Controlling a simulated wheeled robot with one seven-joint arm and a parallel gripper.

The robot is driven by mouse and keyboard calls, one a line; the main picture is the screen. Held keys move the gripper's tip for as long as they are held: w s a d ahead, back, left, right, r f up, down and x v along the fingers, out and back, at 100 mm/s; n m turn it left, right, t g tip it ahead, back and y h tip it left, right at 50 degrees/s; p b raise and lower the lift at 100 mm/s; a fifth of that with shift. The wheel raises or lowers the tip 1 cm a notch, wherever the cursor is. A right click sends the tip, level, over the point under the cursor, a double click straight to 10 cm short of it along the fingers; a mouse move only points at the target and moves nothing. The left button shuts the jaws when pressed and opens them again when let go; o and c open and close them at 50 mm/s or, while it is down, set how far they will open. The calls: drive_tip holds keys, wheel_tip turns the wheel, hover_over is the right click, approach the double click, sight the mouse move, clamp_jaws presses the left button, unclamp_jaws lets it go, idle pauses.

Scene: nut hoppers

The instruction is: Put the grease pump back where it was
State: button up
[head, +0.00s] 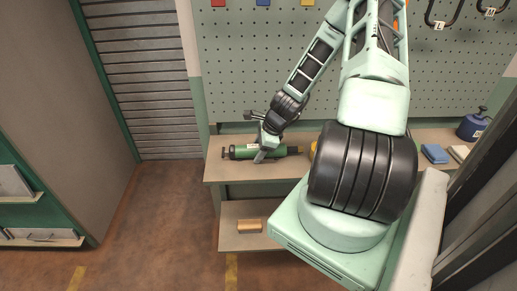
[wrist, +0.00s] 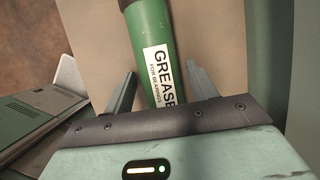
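The grease pump (head: 243,152) is a green cylinder with dark ends, lying on its side on the wooden bench at the left in the head view. In the wrist view, the pump (wrist: 150,38) shows a white label reading "GREASE FOR BEARINGS". My gripper (head: 261,155) is at the pump's middle in the head view. In the wrist view, my gripper (wrist: 162,82) is open, with one finger on each side of the pump and a gap to both. The pump's lower end is hidden behind the gripper body.
The bench (head: 213,172) runs along a pegboard (head: 235,70) with hooks. A tan block (head: 250,226) lies on the lower shelf. A blue can (head: 473,126) and a blue cloth-like item (head: 434,153) stand at the right. A yellow thing is partly hidden behind my arm. The left floor is clear.

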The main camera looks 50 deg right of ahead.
drive_tip(key=shift+r, duration=0.1)
drive_tip(key=b+v, duration=0.1)
drive_tip(key=v, duration=1.1)
drive_tip(key=shift+w+a, duration=0.1)
drive_tip(key=w+a+r+n+g+y, duration=0.1)
drive_tip(key=a+r+n+g, duration=0.15)
drive_tip(key=a+n, duration=0.85)
drive_tip(key=w+a+r+n+g, duration=0.15)
drive_tip(key=a+r+n, duration=0.4)
drive_tip(key=a, duration=1.05)
drive_tip(key=s+a+r+n+h, duration=0.2)
drive_tip(key=s+a+r+n, duration=0.1)
drive_tip(key=s+a+n, duration=1.2)
drive_tip(key=n, duration=0.4)
drive_tip(key=shift+g, duration=0.3)
drive_tip(key=shift+r, duration=0.15)
